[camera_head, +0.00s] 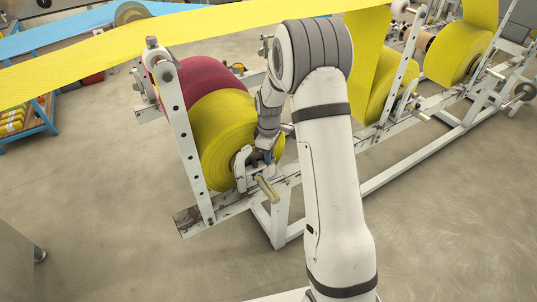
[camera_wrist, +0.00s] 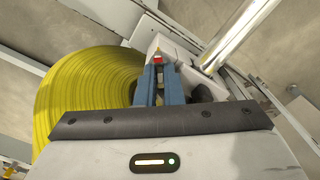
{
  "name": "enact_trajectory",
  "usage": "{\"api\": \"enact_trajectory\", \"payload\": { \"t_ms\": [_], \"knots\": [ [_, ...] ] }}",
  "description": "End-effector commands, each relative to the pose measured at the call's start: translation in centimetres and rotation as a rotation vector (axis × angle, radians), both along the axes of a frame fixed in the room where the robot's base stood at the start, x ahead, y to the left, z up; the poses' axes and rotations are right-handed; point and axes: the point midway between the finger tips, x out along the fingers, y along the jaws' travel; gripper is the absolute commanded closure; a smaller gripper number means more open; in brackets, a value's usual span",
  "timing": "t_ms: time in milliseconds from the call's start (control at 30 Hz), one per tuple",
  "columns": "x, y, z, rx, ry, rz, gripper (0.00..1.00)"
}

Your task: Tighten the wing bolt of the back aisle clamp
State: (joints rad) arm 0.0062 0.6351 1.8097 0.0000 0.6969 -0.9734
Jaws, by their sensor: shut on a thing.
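My gripper (camera_head: 265,158) reaches down beside the front face of a yellow roll (camera_head: 222,120) on the white rack, at the clamp (camera_head: 241,168) near the roll's core. In the wrist view, the two blue-grey fingers of my gripper (camera_wrist: 157,70) are close together, with a small red and yellow piece, seemingly the wing bolt (camera_wrist: 157,59), between their tips. The white clamp body (camera_wrist: 187,52) is just beyond and right of the fingertips. The fingers hide most of the bolt, so its turn angle cannot be told.
A dark red roll (camera_head: 200,78) sits behind the yellow one. A metal bar end (camera_head: 268,188) juts out near my gripper; a shiny bar (camera_wrist: 238,35) passes close on the right in the wrist view. A yellow web (camera_head: 110,50) stretches overhead. The floor (camera_head: 110,220) at front left is clear.

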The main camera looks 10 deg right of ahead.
Motion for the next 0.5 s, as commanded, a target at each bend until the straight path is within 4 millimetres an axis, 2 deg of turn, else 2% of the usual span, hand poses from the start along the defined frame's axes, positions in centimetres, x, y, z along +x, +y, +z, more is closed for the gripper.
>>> {"api": "enact_trajectory", "payload": {
  "t_ms": [100,133,200,500],
  "knots": [
    [-0.02,-0.03,0.02,-0.001,0.001,0.001,1.0],
    [-0.03,-0.03,0.02,-0.001,0.001,0.001,0.9],
    [-0.03,-0.02,0.02,-0.001,0.001,0.001,0.85],
    [-0.03,0.03,0.0,0.001,0.001,0.011,0.84]
  ]
}}
